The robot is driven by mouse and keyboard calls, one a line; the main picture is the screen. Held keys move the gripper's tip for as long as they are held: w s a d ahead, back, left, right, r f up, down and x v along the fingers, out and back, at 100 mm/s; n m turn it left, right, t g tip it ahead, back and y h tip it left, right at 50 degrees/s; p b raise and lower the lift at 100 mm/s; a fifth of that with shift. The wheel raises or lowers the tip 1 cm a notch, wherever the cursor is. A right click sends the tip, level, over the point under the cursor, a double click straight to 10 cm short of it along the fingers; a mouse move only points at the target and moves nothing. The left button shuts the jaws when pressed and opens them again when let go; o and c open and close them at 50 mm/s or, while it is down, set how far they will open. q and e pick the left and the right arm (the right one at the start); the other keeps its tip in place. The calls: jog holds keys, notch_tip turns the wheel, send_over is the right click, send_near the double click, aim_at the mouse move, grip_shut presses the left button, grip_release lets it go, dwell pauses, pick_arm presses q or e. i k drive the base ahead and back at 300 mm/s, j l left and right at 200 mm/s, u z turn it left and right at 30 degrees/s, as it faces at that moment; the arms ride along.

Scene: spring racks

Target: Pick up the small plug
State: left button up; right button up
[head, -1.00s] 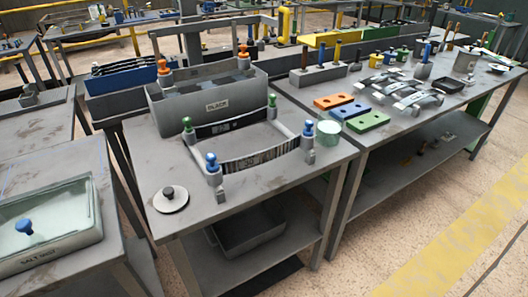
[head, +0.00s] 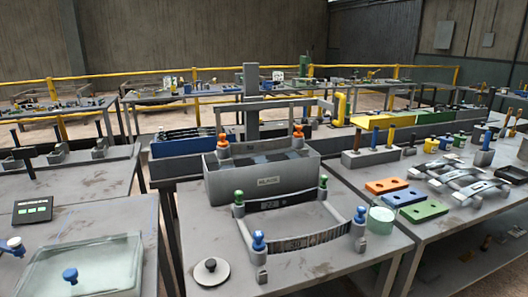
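No thing in the head view is clearly marked as the small plug. A round grey disc with a dark knob (head: 211,270) lies flat on the front left of the middle bench (head: 330,262); I cannot tell if it is the plug. Beside it stands a spring rack with blue-topped posts (head: 259,243) in front and green-topped posts (head: 239,199) behind, joined by dark curved strips. Neither of my grippers is in view.
A grey labelled bin (head: 263,182) stands behind the rack. Orange, blue and green blocks (head: 404,197) lie on the right bench. A glass-lidded box with a blue knob (head: 85,270) is on the left bench.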

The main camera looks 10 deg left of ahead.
aim_at(324, 178)
jog(key=i+l+u, duration=0.4)
jog(key=l, duration=0.2)
jog(key=i+l+u, duration=0.4)
jog(key=l, duration=0.35)
jog(key=i+l+u, duration=0.2)
jog(key=l, duration=0.15)
jog(key=k+l, duration=0.4)
jog(key=i+j, duration=0.3)
jog(key=i+u, duration=0.05)
